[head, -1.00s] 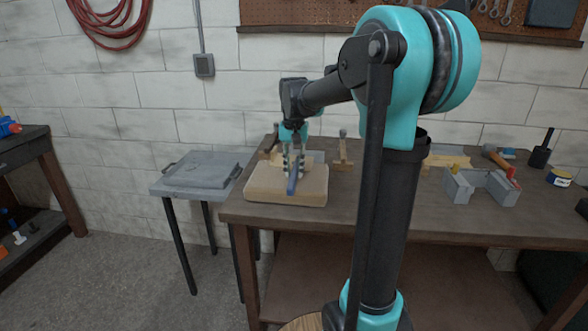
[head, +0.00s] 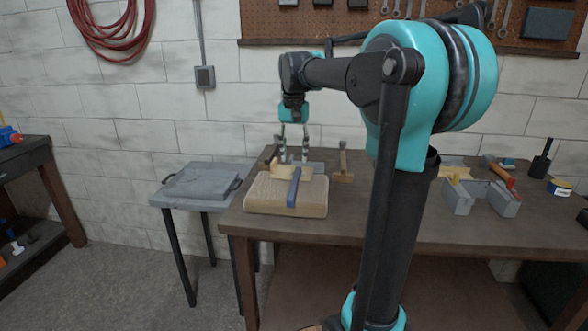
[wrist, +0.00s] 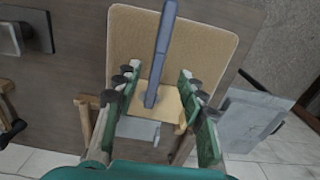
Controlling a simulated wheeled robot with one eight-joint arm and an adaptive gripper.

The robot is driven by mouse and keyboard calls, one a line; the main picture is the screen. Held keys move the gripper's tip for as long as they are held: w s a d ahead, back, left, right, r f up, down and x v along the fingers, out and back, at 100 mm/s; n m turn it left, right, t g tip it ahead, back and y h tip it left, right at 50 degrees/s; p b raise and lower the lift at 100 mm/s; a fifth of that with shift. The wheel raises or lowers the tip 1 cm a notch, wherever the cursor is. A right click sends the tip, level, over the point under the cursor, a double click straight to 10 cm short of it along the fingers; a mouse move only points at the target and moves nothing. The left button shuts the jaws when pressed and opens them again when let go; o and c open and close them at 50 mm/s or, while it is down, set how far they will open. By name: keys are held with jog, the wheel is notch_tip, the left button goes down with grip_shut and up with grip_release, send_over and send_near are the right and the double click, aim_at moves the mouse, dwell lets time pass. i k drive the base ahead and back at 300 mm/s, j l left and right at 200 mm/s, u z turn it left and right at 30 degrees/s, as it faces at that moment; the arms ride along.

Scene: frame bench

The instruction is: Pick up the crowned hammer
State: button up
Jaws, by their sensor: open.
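No crown marking shows on anything, so I cannot tell for sure which thing is the crowned hammer. My gripper (head: 292,158) points down above the board's far edge, fingers apart, with nothing held. In the wrist view the blue bar (wrist: 161,50) and the pale wood piece (wrist: 170,104) show between the open fingers (wrist: 158,95), apart from them.
A grey vise-like block (head: 458,190) and a tool with a red part (head: 510,176) sit on the bench (head: 400,222) to the right. A grey side table (head: 190,202) stands left, with a flat grey tray (head: 203,182).

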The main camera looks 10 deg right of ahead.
aim_at(274, 149)
jog(key=i+j+u, duration=0.1)
jog(key=i+j, duration=0.5)
jog(key=i, duration=0.2)
jog(key=j+u, duration=0.05)
